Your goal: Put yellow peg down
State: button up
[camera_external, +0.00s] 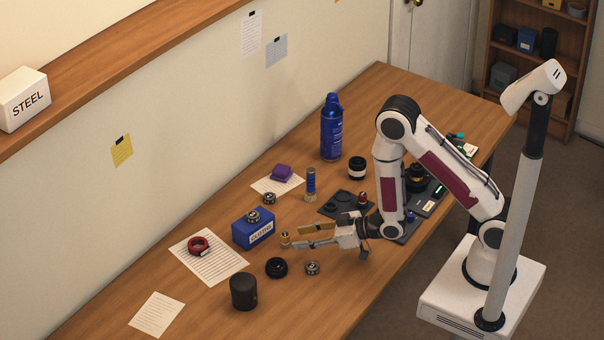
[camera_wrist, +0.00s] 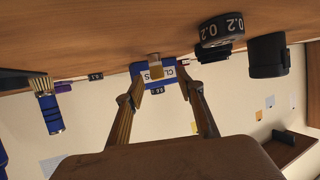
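The yellow peg (camera_external: 285,239) is a short brass-yellow cylinder. It stands upright on the wooden table, just in front of the blue box. It also shows in the wrist view (camera_wrist: 156,69), in the gap between my fingers and in front of the blue box. My gripper (camera_external: 297,238) is low over the table, pointing left, with its fingers spread. In the wrist view my gripper (camera_wrist: 162,84) is open, with a finger on each side of the peg and clear space between. The peg appears just beyond the fingertips, and I see no contact.
The blue box (camera_external: 253,229) stands behind the peg with a small ring on top.

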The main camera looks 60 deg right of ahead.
aim_at(285, 237)
jog(key=shift+w+a+f, duration=0.15)
jog(key=shift+w+f, duration=0.1)
jog(key=shift+w, duration=0.3)
jog(key=shift+w+a+f, duration=0.15)
jog(key=shift+w+f, duration=0.05)
jog(key=shift+w, duration=0.6)
jog(key=shift+w+a+f, duration=0.1)
jog(key=shift+w+f, duration=0.05)
jog(key=shift+w, duration=0.65)
jog(key=shift+x, duration=1)
grip_shut()
